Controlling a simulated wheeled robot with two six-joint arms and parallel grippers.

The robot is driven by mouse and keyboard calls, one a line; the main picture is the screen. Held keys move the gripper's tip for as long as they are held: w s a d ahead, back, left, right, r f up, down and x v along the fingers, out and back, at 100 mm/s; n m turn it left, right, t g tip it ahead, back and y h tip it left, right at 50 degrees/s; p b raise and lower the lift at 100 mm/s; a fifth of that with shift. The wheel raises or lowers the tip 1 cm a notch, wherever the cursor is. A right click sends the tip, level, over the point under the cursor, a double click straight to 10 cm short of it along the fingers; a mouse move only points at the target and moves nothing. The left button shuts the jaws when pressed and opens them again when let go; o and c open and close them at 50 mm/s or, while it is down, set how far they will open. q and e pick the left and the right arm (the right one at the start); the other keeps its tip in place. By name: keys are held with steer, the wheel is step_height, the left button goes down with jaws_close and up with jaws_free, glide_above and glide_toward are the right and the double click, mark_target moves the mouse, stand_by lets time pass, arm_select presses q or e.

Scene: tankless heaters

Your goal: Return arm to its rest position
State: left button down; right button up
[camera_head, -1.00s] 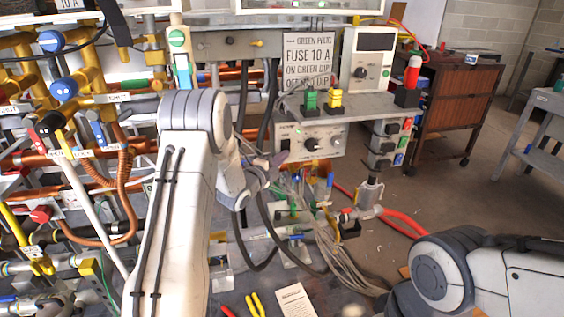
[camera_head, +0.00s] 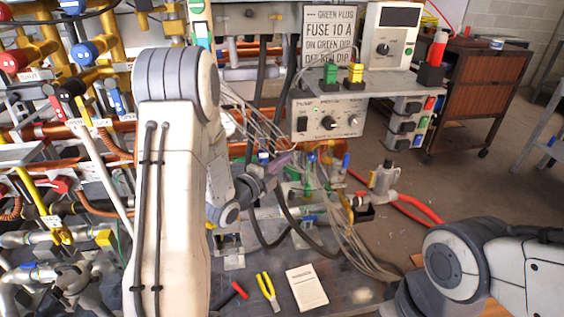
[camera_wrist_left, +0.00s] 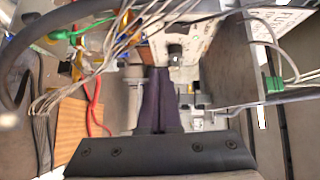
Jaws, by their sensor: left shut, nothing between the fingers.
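My left arm (camera_head: 168,190) comes up from the bottom of the head view and bends down at the elbow. My left gripper (camera_head: 290,157) is small, with dark purple fingers, just below the left end of the pump control box (camera_head: 327,120). In the left wrist view its fingers (camera_wrist_left: 160,75) lie together, shut and empty, amid cables and close to a panel edge. My right arm (camera_head: 480,265) shows at the lower right of the head view; its gripper is outside the frames.
Grey cables (camera_head: 345,235) hang right of my left gripper. Pipes and valves crowd the left. The bench holds yellow-handled pliers (camera_head: 267,287), a red-handled tool (camera_head: 239,290) and a paper card (camera_head: 307,288). A brown cabinet (camera_head: 470,95) stands behind; open floor lies right.

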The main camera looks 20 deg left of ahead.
stand_by(0.4)
arm_select(q)
steer(key=s+d+f+n+g, duration=0.1)
steer(key=s+d+n+g, duration=0.15)
steer(key=d, duration=0.25)
steer(key=s+d+f+n+g+y, duration=0.1)
steer(key=s+d+n+g, duration=0.15)
steer(key=d, duration=0.25)
steer(key=s+d+f+n+g, duration=0.1)
steer(key=d+g, duration=0.2)
steer(key=d, duration=0.2)
steer(key=s+d+n+g, duration=0.2)
steer(key=s+g, duration=0.1)
steer(key=s, duration=0.6)
steer(key=s+d+r+n+g+y, duration=0.1)
steer(key=s+d+n+g, duration=0.15)
steer(key=s, duration=0.65)
steer(key=s+d+n+g, duration=0.2)
steer(key=s+g, duration=0.1)
steer(key=s, duration=0.6)
step_height(320, 180, up, 23)
steer(key=p, duration=2.2)
steer(key=shift+s+f, duration=0.15)
steer(key=shift+s, duration=0.15)
steer(key=shift+a+g, duration=0.1)
steer(key=shift+g, duration=0.15)
